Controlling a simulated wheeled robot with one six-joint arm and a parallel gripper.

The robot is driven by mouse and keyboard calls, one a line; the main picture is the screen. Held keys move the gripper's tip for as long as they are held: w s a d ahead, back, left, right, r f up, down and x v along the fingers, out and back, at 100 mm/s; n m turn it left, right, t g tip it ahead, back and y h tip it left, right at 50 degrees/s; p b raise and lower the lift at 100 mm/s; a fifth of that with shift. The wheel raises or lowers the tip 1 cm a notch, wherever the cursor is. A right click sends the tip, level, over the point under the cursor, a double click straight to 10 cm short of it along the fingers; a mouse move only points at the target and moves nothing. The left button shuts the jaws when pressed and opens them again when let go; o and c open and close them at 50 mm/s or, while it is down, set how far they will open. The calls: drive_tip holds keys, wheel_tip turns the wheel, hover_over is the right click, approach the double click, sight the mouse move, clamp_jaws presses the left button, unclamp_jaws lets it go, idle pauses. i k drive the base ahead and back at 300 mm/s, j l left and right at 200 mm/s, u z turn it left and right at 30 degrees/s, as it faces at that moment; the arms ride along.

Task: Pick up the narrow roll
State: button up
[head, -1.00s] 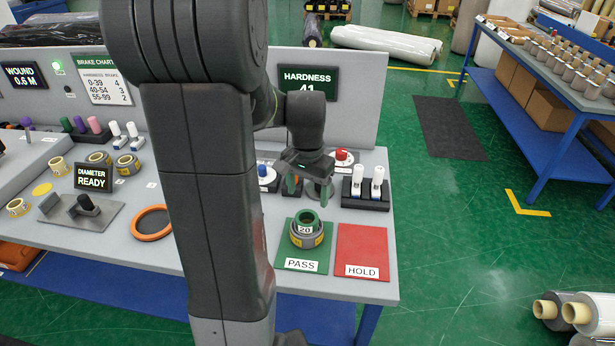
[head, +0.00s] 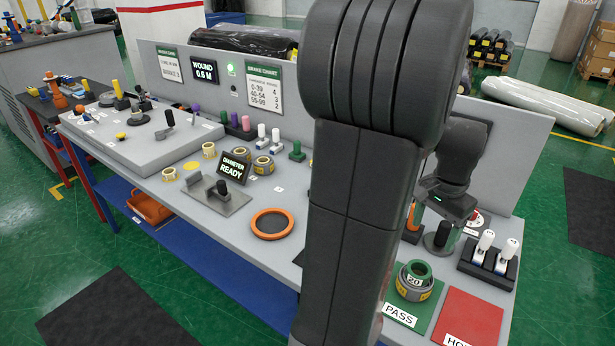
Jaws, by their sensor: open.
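Two small pale yellow rolls, one upper (head: 209,150) and one lower (head: 169,174), stand on the left half of the bench and look slimmer than the others. Two grey rolls with yellow labels (head: 240,154) (head: 264,164) stand to their right. A green-cored roll marked 20 (head: 414,282) rests on the green PASS mat (head: 405,313). I cannot tell for sure which is the narrow roll. My gripper (head: 447,222) is open, above the right part of the bench, behind the PASS mat and away from the slim rolls. My arm hides the middle of the bench.
The diameter gauge (head: 218,198) and an orange ring (head: 272,223) lie in front of the rolls. A red HOLD mat (head: 470,318) is at the right. Pegs (head: 234,121) and a back panel with signs (head: 264,87) stand behind. Bare bench surrounds the ring.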

sight(263, 165)
drive_tip(key=i+j+u, duration=0.3)
drive_tip(key=i+j, duration=0.3)
drive_tip(key=j, duration=0.2)
drive_tip(key=i+j+u, duration=0.3)
drive_tip(key=i+j, duration=0.35)
